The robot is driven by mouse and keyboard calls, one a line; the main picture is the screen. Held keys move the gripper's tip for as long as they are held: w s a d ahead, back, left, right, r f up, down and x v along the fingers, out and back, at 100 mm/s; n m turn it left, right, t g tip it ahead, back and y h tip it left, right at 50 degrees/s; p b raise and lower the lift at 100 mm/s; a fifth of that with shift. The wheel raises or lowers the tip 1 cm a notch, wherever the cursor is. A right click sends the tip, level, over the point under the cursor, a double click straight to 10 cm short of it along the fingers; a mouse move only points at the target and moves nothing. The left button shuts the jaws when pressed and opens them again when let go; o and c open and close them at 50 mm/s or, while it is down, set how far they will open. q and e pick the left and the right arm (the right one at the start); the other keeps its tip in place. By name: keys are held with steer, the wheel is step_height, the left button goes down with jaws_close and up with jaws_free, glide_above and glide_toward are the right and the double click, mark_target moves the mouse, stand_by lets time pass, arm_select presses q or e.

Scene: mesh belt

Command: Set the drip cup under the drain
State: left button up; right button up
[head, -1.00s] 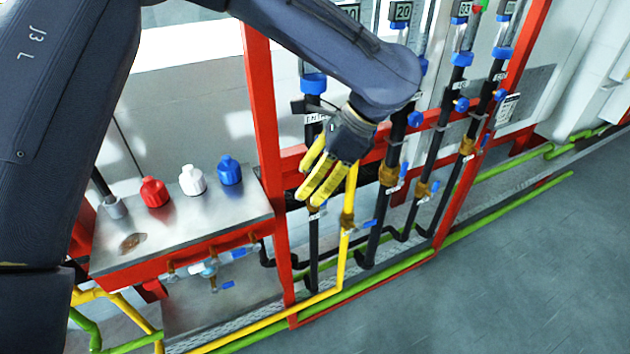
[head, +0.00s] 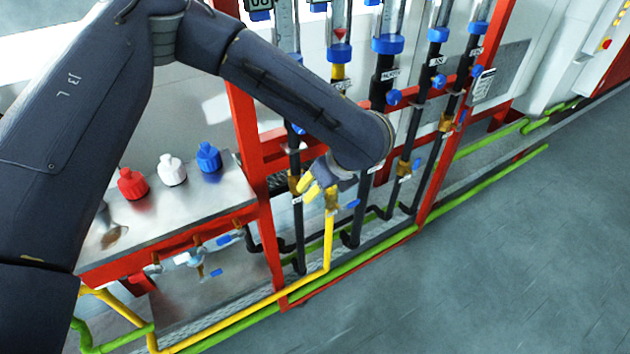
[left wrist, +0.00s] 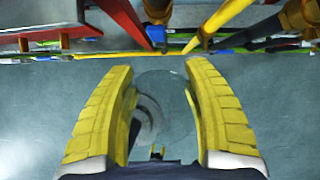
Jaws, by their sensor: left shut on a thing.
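My left gripper (head: 309,192) is in front of the pipe rack, close to the brass valve (head: 332,197) on the yellow pipe. In the left wrist view its yellow fingers (left wrist: 165,95) stand either side of a clear round cup (left wrist: 178,112), which they hold. The cup looks see-through, with grey floor behind it. The arm and hand hide the cup in the head view. Several brass valves with blue handles sit low on the pipes; I cannot tell which one is the drain. My right gripper is not in view.
A red frame (head: 246,150) carries the pipes. A metal bench (head: 180,232) with red, white and blue capped bottles stands at the left. Green pipes (head: 480,186) run low along the wall. The grey floor (head: 500,270) at the right is clear.

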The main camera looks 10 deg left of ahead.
arm_select(q)
steer(key=shift+w+d+f, duration=0.1)
steer(key=shift+f, duration=0.15)
